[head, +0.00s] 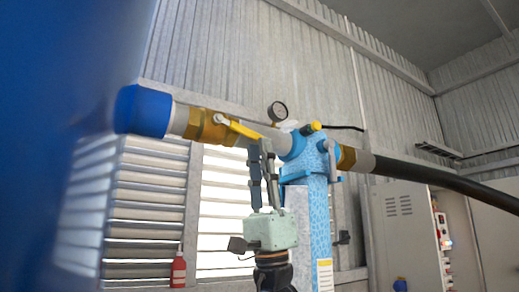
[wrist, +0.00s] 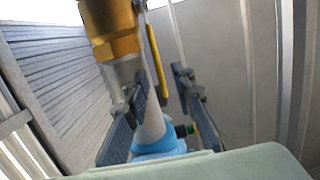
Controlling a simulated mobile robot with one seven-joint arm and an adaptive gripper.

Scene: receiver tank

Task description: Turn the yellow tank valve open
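The yellow valve handle (head: 240,129) is a lever on the brass valve body (head: 205,126), lying along the pipe in the head view. In the wrist view the yellow handle (wrist: 154,58) runs down beside the brass body (wrist: 112,35). My gripper (head: 261,147) reaches up from below, its fingertips close to the handle's right end. In the wrist view my gripper (wrist: 161,84) is open, with one finger on each side of the handle's lower end in the picture. A gap shows at the right finger; contact at the left finger cannot be told.
A pressure gauge (head: 277,112) rises above the pipe. A black hose (head: 445,182) leads right. A large blurred blue surface (head: 70,110) fills the left foreground.

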